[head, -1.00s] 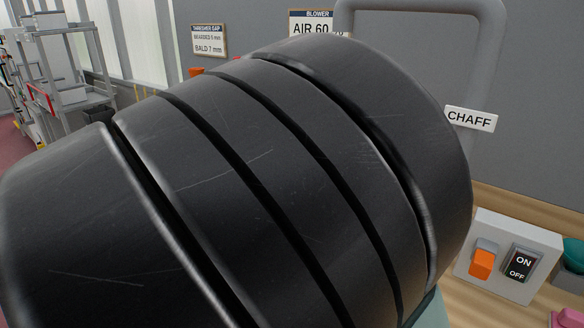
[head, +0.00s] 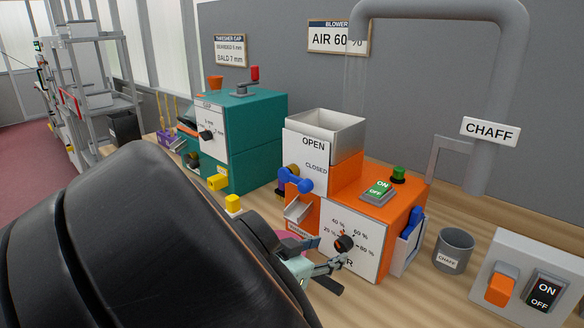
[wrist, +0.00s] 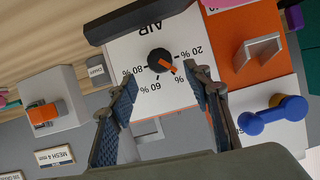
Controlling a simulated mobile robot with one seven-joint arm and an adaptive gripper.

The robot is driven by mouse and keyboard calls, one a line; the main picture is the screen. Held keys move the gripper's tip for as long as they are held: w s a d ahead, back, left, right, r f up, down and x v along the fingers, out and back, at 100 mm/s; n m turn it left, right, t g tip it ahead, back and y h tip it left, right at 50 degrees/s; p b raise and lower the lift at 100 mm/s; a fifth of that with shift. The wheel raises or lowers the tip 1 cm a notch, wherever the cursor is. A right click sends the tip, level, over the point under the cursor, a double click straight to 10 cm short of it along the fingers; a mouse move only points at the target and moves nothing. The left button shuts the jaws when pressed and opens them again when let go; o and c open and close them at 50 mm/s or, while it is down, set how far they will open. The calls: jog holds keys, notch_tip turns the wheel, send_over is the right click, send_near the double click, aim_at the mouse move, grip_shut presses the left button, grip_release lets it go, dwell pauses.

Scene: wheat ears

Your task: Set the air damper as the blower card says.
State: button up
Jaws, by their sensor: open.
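The blower (head: 375,205) is an orange machine with a white front panel carrying the air damper dial, a black knob (head: 344,243) with an orange pointer. In the wrist view the knob (wrist: 160,61) points toward the partly hidden label between 20 % and 60 %. The blower card (head: 338,38) on the wall reads AIR 60 %. My gripper (head: 330,255) is open in front of the dial. In the wrist view its fingers (wrist: 164,82) straddle the dial's lower side in the picture, with nothing between them; contact with the knob cannot be told.
A blue lever (head: 296,181) and a small chute stand left of the dial. A green thresher (head: 255,140) is behind left. A CHAFF cup (head: 454,250) and a switch box (head: 520,280) are at right. My arm covers the lower left.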

aim_at(340, 246)
jog(key=b+x, duration=0.1)
jog(key=x, duration=0.5)
jog(key=shift+w+d+b, duration=0.1)
jog(key=shift+b, duration=0.2)
jog(key=shift+c, duration=0.3)
jog(key=c, duration=1.1)
jog(key=shift+o, duration=0.2)
